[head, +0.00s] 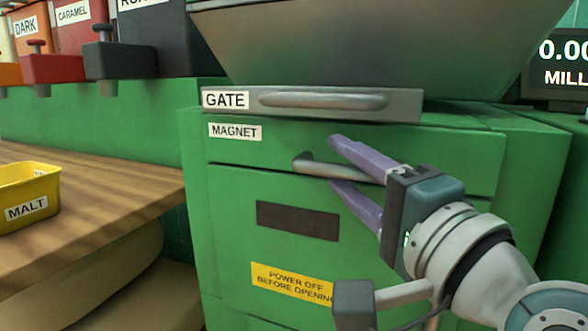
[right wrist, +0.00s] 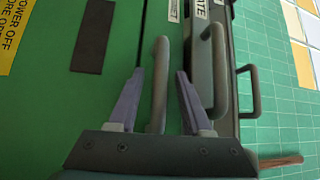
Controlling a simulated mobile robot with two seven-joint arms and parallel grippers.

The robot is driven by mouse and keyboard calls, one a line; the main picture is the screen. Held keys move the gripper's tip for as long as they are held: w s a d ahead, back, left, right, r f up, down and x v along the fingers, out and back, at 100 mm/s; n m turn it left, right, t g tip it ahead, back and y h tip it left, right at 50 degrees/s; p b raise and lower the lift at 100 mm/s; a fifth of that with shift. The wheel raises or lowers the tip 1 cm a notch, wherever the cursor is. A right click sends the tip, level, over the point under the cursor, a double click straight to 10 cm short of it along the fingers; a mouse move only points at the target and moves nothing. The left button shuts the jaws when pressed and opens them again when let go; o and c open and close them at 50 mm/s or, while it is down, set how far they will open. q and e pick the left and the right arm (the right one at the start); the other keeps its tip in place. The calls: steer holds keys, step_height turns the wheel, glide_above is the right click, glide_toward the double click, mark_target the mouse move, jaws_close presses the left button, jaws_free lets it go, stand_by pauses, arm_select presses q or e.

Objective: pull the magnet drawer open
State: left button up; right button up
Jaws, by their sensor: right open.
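The magnet drawer (head: 260,150) is the green panel labelled MAGNET on the green machine, and its front looks flush with the machine, so it appears shut. Its grey bar handle (head: 308,162) is partly hidden by my right gripper in the head view. My right gripper (head: 337,163) is open, with one purple finger above the handle and one below. In the right wrist view the handle (right wrist: 158,85) stands between the two spread fingers (right wrist: 160,73), with a gap visible on each side. My left gripper is not in view.
The grey GATE slide (head: 410,103) with its own handle sits just above the drawer; its handle (right wrist: 216,70) is close to one finger. Below are a dark slot (head: 298,221) and a yellow warning label (head: 290,283). A yellow MALT bin (head: 35,180) stands on the wooden counter at left.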

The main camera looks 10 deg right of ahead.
steer(key=shift+c, duration=0.2)
jaws_close()
stand_by(1.1)
